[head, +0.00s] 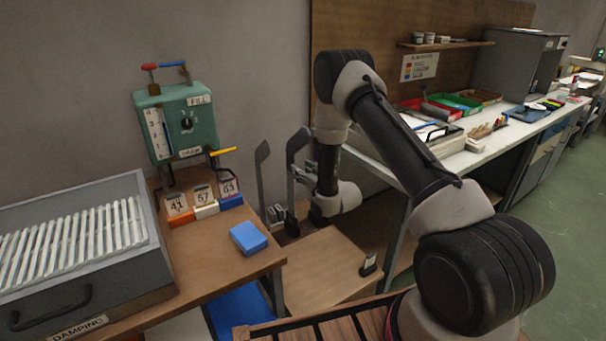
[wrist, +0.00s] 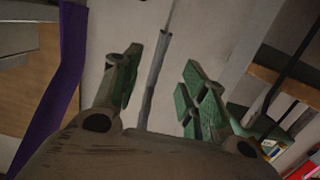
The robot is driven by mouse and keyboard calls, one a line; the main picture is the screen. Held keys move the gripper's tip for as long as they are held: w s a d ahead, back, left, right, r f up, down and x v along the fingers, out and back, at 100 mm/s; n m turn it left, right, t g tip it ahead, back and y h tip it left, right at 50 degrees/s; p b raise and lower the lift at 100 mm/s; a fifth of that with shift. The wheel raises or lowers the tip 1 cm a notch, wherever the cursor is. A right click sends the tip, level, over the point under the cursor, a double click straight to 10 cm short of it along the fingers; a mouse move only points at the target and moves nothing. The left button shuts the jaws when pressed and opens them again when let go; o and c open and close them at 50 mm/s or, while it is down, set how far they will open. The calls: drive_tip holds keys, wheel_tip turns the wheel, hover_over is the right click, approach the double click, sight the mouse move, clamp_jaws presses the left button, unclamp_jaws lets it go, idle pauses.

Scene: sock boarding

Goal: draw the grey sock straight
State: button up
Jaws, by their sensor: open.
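My gripper (wrist: 160,72) is open in the wrist view, with its two green-grey fingers apart. A narrow grey upright strip (wrist: 153,88) shows between and beyond the fingers. It may be a foot-shaped form seen edge-on, and I cannot tell whether the grey sock is on it. In the head view, grey foot-shaped forms stand beside my arm, one at the left (head: 262,172) and one nearer the arm (head: 296,146). My wrist partly hides the second. I cannot make out the grey sock for certain in either view.
A purple strip (wrist: 66,75) stands left of my gripper in the wrist view. A wooden bench (head: 170,285) at left carries a blue block (head: 248,237), numbered cards and a green control box (head: 182,125). A damping tray (head: 95,298) sits beside them. A long workbench (head: 470,148) runs right.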

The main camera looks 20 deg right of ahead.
drive_tip(key=x, duration=0.8)
drive_tip(key=shift+w, duration=0.3)
drive_tip(key=c, duration=0.9)
drive_tip(key=shift+f, duration=0.1)
drive_tip(key=shift+c, duration=0.2)
drive_tip(key=shift+f, duration=0.1)
idle(0.3)
drive_tip(key=o, duration=0.9)
drive_tip(key=shift+o, duration=0.2)
drive_tip(key=shift+s, duration=0.1)
